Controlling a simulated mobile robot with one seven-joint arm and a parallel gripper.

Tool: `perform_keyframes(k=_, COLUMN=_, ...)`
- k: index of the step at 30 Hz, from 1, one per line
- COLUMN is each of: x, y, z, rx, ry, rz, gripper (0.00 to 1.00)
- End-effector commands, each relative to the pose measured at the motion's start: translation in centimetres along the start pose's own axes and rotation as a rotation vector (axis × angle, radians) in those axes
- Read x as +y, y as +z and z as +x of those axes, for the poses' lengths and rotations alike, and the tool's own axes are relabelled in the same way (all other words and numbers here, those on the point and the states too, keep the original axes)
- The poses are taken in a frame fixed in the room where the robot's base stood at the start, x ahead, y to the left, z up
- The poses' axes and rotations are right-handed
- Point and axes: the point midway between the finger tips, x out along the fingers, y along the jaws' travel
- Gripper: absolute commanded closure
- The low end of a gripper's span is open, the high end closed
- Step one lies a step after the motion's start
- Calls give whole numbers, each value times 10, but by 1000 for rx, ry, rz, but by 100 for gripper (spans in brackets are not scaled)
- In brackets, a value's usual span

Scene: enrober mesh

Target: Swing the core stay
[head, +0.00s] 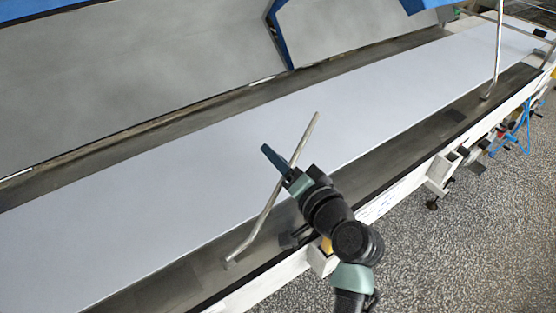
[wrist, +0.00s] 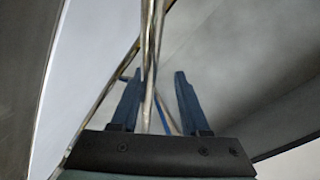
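A thin bent metal rod, which I take for the core stay (head: 270,210), rises from the near edge of the machine and leans up to the right over the pale belt. My gripper (head: 271,158) is at the rod's upper half, and the rod crosses it in the head view. In the wrist view my gripper (wrist: 159,76) has its two blue fingers apart. The rod (wrist: 149,50) runs between them, closer to the left finger. I cannot tell whether it touches that finger. The gripper hides a short part of the rod in the head view.
A second bent rod (head: 497,60) stands at the far right. The long pale belt (head: 150,190) lies below my gripper. A large grey panel with blue edging (head: 130,75) is behind it. Speckled floor (head: 470,250) is clear at the lower right.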

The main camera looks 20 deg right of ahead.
Motion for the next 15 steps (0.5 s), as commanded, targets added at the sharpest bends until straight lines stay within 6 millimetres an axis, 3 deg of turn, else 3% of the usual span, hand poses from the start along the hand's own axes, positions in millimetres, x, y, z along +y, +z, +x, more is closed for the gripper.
perform_keyframes(k=9, x=-51, y=-36, z=-10, rx=6, ry=-5, rz=-5, gripper=55)
perform_keyframes(k=15, x=-71, y=-49, z=-14, rx=4, ry=-1, rz=-2, gripper=55)
